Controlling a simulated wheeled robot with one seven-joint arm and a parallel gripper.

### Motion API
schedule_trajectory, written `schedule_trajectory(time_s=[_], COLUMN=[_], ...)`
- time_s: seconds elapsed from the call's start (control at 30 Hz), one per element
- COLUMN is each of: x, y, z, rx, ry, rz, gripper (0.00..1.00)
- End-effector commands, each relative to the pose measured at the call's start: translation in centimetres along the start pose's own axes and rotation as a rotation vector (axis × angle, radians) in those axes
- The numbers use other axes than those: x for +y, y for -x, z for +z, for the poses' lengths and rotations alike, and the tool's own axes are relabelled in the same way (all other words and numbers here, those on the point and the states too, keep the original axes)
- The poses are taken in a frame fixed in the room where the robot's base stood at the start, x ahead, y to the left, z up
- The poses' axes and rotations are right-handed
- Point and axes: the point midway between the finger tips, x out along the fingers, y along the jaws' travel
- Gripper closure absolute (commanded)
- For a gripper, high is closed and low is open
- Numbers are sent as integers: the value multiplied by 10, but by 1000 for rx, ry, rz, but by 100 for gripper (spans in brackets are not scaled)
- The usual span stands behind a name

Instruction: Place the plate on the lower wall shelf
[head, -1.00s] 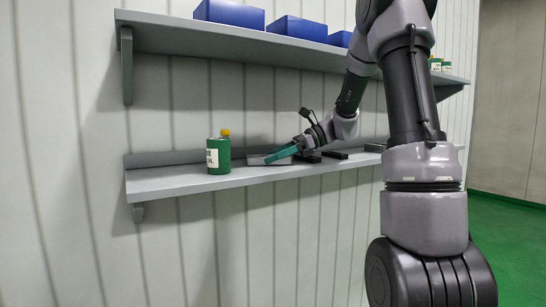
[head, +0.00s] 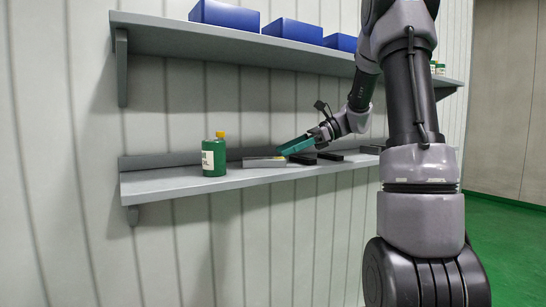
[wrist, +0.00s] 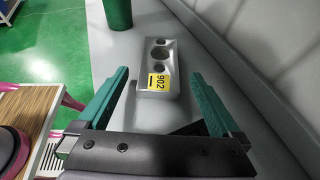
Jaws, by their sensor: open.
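The plate (head: 264,162) is a grey metal block lying flat on the lower wall shelf (head: 160,185), to the right of a green bottle. In the wrist view the plate (wrist: 150,52) shows round holes and a yellow label reading 902. My gripper (head: 283,150) has green fingers and is just right of and above the plate. In the wrist view my gripper (wrist: 159,73) is open, with the plate lying beyond and between the fingertips, apart from them. Nothing is held.
The green bottle (head: 214,157) with a yellow cap stands left of the plate. Dark blocks (head: 330,156) lie on the shelf right of it. The upper shelf (head: 160,35) holds blue bins (head: 225,14). The shelf's left end is clear.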

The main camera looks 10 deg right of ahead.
Motion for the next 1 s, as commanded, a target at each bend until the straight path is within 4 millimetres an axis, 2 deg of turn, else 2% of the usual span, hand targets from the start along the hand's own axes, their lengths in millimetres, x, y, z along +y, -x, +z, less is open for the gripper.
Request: schedule_trajectory(time_s=[0.03,0.2,0.33,0.47,0.57,0.7,0.9,1.0], x=[-1,-1,0,12,40,96,162,186], y=[12,40,52,49,35,14,7,10], z=[0,0,0,5,12,16,8,3], rx=[1,0,1,47,157,388,716,861], ry=[0,0,1,49,170,439,879,1096], rz=[-4,-2,0,12,36,86,141,156], gripper=[0,0,0,0,0,0,0,0])
